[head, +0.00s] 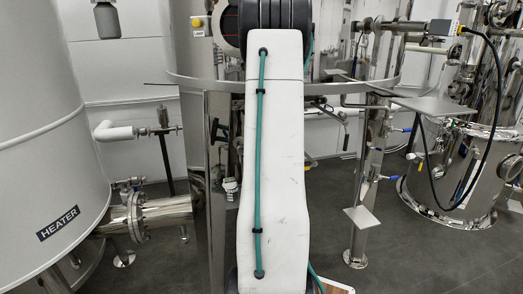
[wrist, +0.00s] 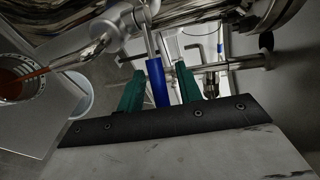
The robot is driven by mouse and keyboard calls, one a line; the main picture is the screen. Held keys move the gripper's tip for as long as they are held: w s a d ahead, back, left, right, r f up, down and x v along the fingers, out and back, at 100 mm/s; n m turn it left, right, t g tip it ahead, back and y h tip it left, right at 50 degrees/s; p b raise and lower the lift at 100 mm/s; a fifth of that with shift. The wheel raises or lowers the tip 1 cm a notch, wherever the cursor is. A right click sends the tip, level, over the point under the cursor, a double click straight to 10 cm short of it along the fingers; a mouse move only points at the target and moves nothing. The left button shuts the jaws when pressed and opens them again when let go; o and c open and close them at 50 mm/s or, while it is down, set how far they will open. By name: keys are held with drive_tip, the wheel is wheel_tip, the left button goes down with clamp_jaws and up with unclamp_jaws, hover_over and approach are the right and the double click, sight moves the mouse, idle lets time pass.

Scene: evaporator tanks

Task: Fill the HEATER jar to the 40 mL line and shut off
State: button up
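The blue valve handle (wrist: 157,84) stands between the two green fingers of my gripper (wrist: 159,68) in the wrist view. The fingers are apart, one on each side of it; I cannot tell whether either touches it. The handle hangs from a metal valve and pipe (wrist: 95,48). An orange-brown streak of liquid shows at the jar (wrist: 8,78) at the left edge, below the pipe's spout. The jar is partly cut off, and its level and 40 mL line cannot be read. The HEATER tank (head: 58,223) stands at left in the head view.
A grey plate (wrist: 40,130) lies around the jar, and a pale round vessel (wrist: 78,98) is beside it. In the head view, a flanged pipe (head: 160,214) leaves the heater tank. Another steel tank (head: 450,190) stands at right. My arm covers the middle.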

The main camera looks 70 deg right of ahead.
drive_tip(key=v, duration=0.7)
drive_tip(key=shift+s+a, duration=0.2)
drive_tip(key=shift+s, duration=0.05)
idle(0.3)
